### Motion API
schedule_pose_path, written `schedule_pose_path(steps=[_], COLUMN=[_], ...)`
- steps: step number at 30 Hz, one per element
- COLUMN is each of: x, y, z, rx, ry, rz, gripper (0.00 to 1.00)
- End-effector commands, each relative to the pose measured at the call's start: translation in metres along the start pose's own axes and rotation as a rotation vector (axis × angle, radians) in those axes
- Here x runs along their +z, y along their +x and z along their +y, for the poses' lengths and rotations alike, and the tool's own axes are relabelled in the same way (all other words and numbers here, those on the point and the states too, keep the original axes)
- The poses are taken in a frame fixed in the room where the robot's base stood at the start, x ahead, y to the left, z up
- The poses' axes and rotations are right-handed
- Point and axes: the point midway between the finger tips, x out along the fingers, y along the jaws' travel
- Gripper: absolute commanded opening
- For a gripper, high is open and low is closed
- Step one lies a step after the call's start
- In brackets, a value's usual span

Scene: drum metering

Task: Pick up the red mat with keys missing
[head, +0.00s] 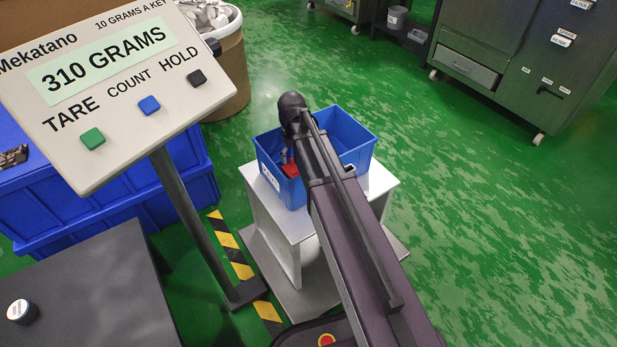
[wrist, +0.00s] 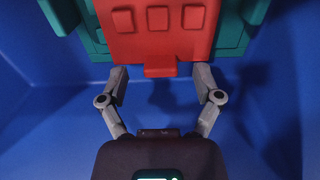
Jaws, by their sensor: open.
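The red mat (wrist: 158,42) lies in the blue bin (wrist: 40,125), with a row of raised keys and a small tab at its near edge. Its far part is cut off by the frame, so I cannot tell which keys are missing. A teal mat (wrist: 92,42) shows beneath and beside it. My gripper (wrist: 160,78) is open, its fingertips on either side of the tab with a gap on each side. In the head view a small piece of the red mat (head: 291,170) shows inside the bin (head: 345,128); my arm hides most of the rest.
The bin stands on a white stand (head: 285,232). A scale display (head: 110,75) reading 310 GRAMS rises on a post at left, near blue crates (head: 130,195) and a dark table (head: 95,290). Grey cabinets (head: 500,60) stand at back right. Green floor is clear at right.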

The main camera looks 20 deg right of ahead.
Motion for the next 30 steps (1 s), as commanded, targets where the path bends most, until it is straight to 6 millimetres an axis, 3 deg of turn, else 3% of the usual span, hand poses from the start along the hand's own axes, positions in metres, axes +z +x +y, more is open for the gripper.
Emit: schedule_pose_path(steps=[18,26,27,30], x=[0.0,0.0001,0.0002,0.0003], y=[0.0008,0.0008,0.0008,0.0008], z=[0.0003,0.0004,0.0005,0.0005], rx=[0.0,0.0,0.0,0.0], ry=[0.0,0.001,0.001,0.001], rz=[0.0,0.0,0.0,0.0], gripper=[0.83,0.06,0.0,0.0])
